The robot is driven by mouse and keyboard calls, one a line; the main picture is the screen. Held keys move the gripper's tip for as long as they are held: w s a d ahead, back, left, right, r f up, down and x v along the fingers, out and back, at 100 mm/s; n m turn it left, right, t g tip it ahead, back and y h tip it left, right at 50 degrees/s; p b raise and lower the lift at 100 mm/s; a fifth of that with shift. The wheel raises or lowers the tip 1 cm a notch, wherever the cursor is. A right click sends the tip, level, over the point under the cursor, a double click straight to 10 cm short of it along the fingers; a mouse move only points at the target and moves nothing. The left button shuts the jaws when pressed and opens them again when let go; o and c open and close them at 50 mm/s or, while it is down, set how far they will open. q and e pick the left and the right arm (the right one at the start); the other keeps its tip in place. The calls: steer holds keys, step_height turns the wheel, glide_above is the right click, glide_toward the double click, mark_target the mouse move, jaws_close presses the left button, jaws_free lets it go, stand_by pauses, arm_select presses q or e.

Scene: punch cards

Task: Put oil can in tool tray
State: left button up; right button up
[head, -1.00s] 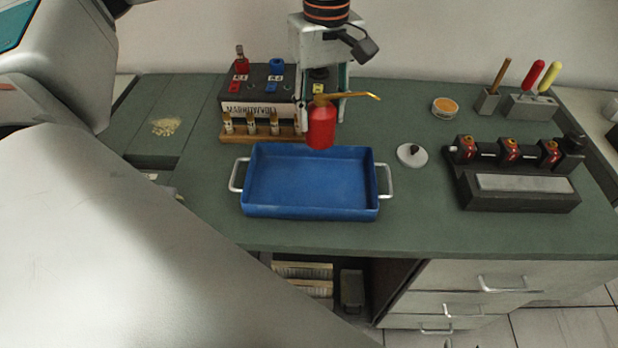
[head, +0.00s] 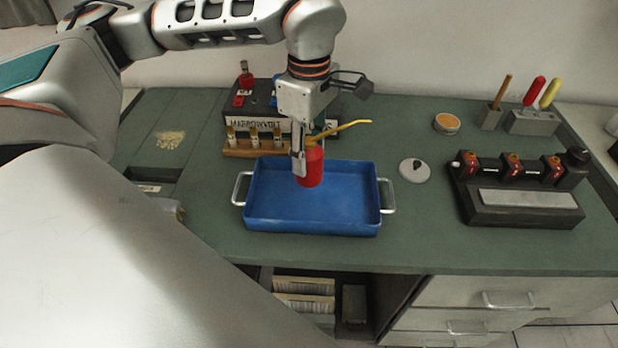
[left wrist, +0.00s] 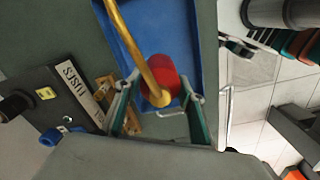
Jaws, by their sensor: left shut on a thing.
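The red oil can (head: 311,168) with its long brass spout is held upright by my left gripper (head: 300,160). In the head view the can overlaps the back part of the blue tool tray (head: 340,222), which has a metal handle at each end. I cannot tell whether the can's base touches the tray floor. In the left wrist view the fingers are on either side of the red can (left wrist: 166,75), with the spout running up the picture over the blue tray (left wrist: 128,42). My right gripper is not in view.
Behind the tray are a wooden rack (head: 255,150) of small fuses and a black labelled box (head: 240,115). To the right are a grey round lid (head: 414,170), a black fixture (head: 515,195), an orange-topped tin (head: 446,123) and a tool holder (head: 531,122). The green bench front is clear.

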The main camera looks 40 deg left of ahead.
mark_target(308, 140)
arm_select(q)
steer(key=shift+f, duration=3.75)
steer(key=shift+f, duration=0.15)
steer(key=o, duration=1.3)
step_height(308, 140, up, 12)
steer(key=shift+r, duration=0.15)
